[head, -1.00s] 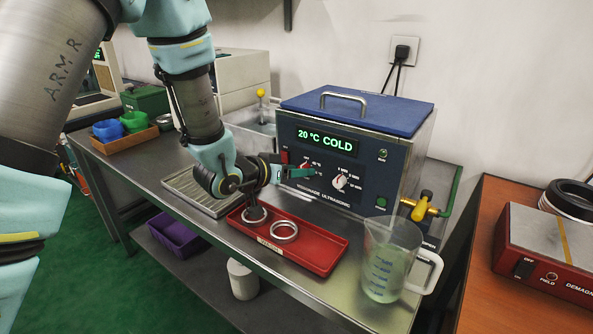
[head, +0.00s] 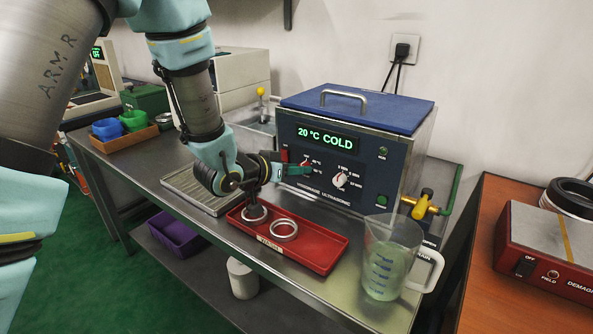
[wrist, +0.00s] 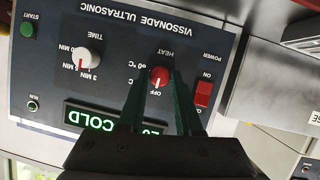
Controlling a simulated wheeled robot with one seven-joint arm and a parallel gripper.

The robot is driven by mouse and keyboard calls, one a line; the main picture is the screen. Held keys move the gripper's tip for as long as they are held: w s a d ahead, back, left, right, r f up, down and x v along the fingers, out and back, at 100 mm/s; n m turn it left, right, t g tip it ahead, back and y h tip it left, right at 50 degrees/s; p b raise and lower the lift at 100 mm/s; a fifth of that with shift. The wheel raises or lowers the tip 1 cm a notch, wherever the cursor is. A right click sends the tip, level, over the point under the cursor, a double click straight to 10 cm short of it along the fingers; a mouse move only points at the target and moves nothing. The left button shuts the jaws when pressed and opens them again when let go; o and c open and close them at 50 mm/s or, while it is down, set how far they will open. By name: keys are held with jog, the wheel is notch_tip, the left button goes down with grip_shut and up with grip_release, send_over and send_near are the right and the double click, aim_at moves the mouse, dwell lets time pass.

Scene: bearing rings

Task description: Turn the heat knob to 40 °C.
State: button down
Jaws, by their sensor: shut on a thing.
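The ultrasonic cleaner (head: 350,150) stands at the back of the bench. Its green display (head: 326,136) reads "20 °C COLD". The red heat knob (wrist: 160,76) is on its dark front panel; the wrist view is upside down, and the knob's white mark points at OFF. It also shows in the head view (head: 304,162), partly behind my gripper. My gripper (wrist: 159,80) is shut on the heat knob, with one green finger on either side of it. The fingers hide part of the temperature marks.
The white time knob (wrist: 87,60) and red power switch (wrist: 204,93) flank the heat knob. A red tray (head: 318,257) with metal rings (head: 284,230) lies below my gripper. A measuring jug (head: 388,260) stands to the right.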

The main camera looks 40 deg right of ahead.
jog(key=b, duration=0.1)
jog(key=m+t+b, duration=0.1)
jog(key=b, duration=0.1)
jog(key=m+b, duration=0.1)
jog(key=b, duration=0.1)
jog(key=shift+s+d+f+y, duration=0.1)
jog(key=shift+s+f+y, duration=0.15)
jog(key=shift+f+y, duration=0.05)
jog(key=m+t+b, duration=0.1)
jog(key=m+b, duration=0.1)
jog(key=b, duration=0.2)
jog(key=shift+s+t, duration=0.1)
jog(key=shift+t, duration=0.3)
jog(key=m+t+b, duration=0.1)
jog(key=b, duration=0.1)
jog(key=shift+m+b, duration=0.3)
jog(key=shift+m, duration=0.1)
jog(key=shift+s+r+m+t+b, duration=0.1)
jog(key=shift+r+m+t+b, duration=0.1)
jog(key=shift+m+t+b, duration=0.55)
jog(key=c, duration=0.6)
grip_release()
